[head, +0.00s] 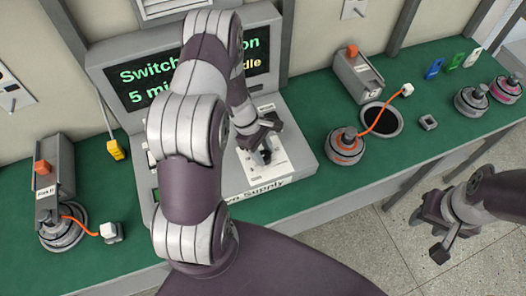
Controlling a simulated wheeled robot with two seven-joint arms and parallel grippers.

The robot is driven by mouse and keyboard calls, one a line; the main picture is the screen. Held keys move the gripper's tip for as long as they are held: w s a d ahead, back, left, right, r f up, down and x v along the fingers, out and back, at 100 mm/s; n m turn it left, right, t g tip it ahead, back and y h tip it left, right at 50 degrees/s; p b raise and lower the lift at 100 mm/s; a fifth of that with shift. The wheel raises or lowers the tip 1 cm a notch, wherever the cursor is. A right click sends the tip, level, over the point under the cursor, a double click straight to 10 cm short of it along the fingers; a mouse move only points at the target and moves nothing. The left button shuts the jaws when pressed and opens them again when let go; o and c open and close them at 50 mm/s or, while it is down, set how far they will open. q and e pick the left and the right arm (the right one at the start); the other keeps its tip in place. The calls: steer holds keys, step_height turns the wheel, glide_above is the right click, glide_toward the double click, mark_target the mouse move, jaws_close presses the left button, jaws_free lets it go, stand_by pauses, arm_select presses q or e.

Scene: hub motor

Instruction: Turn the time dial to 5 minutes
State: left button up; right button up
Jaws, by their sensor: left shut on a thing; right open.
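The power supply's sloping control panel (270,172) faces me in the middle of the bench. My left gripper (262,150) points down at this panel and is shut on a small dark knob, which I take for the time dial (266,157). The fingers cover most of the knob, so its setting cannot be read. The screen (265,62) behind shows green text, "Switch" and "on" and "5 mi", and yellow letters "dle"; my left arm hides the rest. My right gripper (437,238) is open and empty, beyond the bench's front edge over the floor.
Another box and motor (62,232) stand left. More motors (472,100) sit far right. A yellow connector (115,150) lies left.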

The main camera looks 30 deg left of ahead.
arm_select(q)
steer(key=shift+n+t, duration=0.3)
steer(key=shift+n, duration=0.3)
steer(key=o, duration=1)
steer(key=shift+o, duration=0.2)
steer(key=b+v, duration=0.1)
steer(key=v, duration=1.1)
steer(key=shift+a+r, duration=0.2)
steer(key=shift+r, duration=0.15)
